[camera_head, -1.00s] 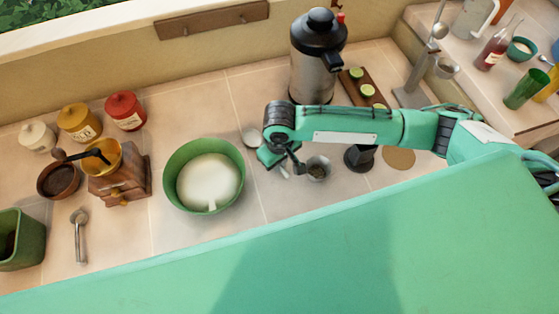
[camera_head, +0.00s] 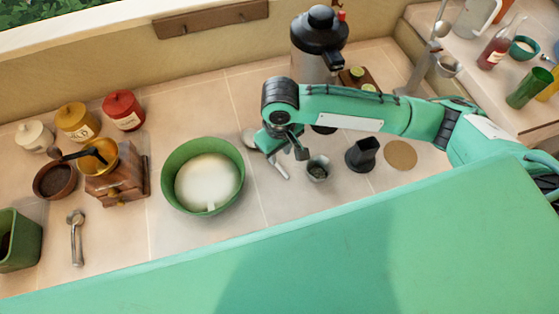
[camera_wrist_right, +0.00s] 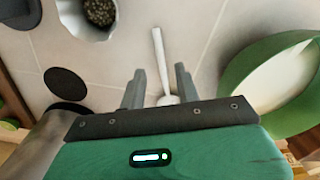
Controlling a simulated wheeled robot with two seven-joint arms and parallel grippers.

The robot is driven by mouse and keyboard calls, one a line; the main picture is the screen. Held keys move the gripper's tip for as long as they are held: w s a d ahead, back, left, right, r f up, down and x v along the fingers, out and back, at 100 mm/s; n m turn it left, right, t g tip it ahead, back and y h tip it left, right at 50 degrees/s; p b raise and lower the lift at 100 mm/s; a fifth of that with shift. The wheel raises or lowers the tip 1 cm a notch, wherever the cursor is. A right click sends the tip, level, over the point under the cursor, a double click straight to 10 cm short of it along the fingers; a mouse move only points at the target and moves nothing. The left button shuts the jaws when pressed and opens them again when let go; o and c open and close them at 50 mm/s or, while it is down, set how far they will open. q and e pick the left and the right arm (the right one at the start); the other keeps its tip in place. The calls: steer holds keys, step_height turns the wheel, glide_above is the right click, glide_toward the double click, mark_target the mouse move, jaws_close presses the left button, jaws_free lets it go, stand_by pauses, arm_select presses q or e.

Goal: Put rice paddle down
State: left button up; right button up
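The white rice paddle (camera_head: 281,167) lies on the tiled counter, just right of the green bowl. Its round head (camera_head: 249,137) points to the back left and its handle to the front right; my right gripper hides part of its middle. In the right wrist view the paddle (camera_wrist_right: 158,52) shows between the two fingers, with its head end partly hidden by the gripper. My right gripper (camera_wrist_right: 159,74) is open, its fingers apart on either side of the paddle and not touching it. It hovers over the paddle in the head view (camera_head: 290,150). My left gripper is not in view.
The green bowl (camera_head: 168,170) of white rice stands left of the paddle. A small cup (camera_head: 318,168) and a dark container (camera_head: 362,155) stand to the right. A steel dispenser (camera_head: 318,67) stands behind. A wooden grinder (camera_head: 128,184) stands left of the bowl.

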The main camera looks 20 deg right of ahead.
step_height(320, 180, up, 6)
steer(key=shift+b, duration=0.4)
steer(key=shift+s+f, duration=0.1)
